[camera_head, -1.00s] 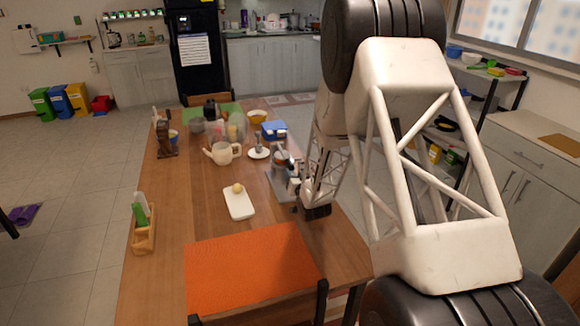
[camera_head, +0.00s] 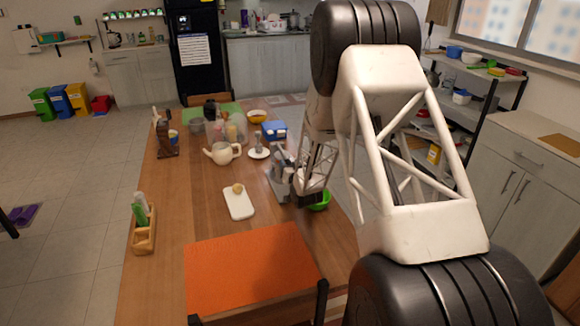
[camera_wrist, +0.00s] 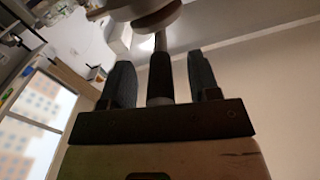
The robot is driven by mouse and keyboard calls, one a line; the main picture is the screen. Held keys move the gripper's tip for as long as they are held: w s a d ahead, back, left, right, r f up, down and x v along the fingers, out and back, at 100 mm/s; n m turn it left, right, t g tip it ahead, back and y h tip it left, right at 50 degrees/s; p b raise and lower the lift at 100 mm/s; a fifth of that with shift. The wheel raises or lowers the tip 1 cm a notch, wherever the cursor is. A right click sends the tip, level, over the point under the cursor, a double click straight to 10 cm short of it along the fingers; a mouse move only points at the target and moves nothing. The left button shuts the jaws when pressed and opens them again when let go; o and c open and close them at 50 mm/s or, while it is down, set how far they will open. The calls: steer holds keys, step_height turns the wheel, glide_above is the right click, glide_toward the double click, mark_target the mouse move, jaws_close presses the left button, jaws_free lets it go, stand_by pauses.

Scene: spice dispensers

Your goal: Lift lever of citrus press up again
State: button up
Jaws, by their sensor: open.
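The grey metal citrus press (camera_head: 281,180) stands on the wooden table, right of the white board; my arm partly covers it. In the wrist view, the lever (camera_wrist: 161,78) shows as a dark handle on a thin metal rod, below a pale round part (camera_wrist: 152,14). My gripper (camera_wrist: 162,72) is open, one finger on each side of the dark handle, with visible gaps on both sides. In the head view my gripper is beside the press, too small and covered to make out its fingers. The lever's angle is unclear there.
A green bowl (camera_head: 319,201) is just right of the press. A white board (camera_head: 238,204) with a small round yellowish thing lies to its left. A cream teapot (camera_head: 222,152) and a white saucer (camera_head: 259,153) are behind. An orange mat (camera_head: 250,270) covers the near table.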

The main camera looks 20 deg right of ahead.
mark_target(286, 158)
jaws_close()
steer(key=shift+r, duration=0.15)
steer(key=shift+w+r+g, duration=0.25)
steer(key=shift+r+g, duration=0.6)
steer(key=shift+r, duration=0.45)
steer(key=shift+w+r+g, duration=0.25)
steer(key=shift+r+g, duration=0.6)
steer(key=shift+r, duration=0.45)
steer(key=shift+w+a+r+g, duration=0.1)
steer(key=shift+w+r+g, duration=0.3)
steer(key=shift+r+g, duration=0.3)
steer(key=shift+w+a+r+g, duration=0.1)
steer(key=shift+w+r+g, duration=0.35)
steer(key=shift+r, duration=0.45)
steer(key=shift+w+r+g, duration=0.35)
steer(key=shift+r+g, duration=0.3)
steer(key=shift+r, duration=0.15)
steer(key=shift+w+r+g, duration=0.25)
steer(key=shift+r+g, duration=0.05)
steer(key=shift+r, duration=0.05)
steer(key=shift+d+r, duration=0.2)
jaws_free()
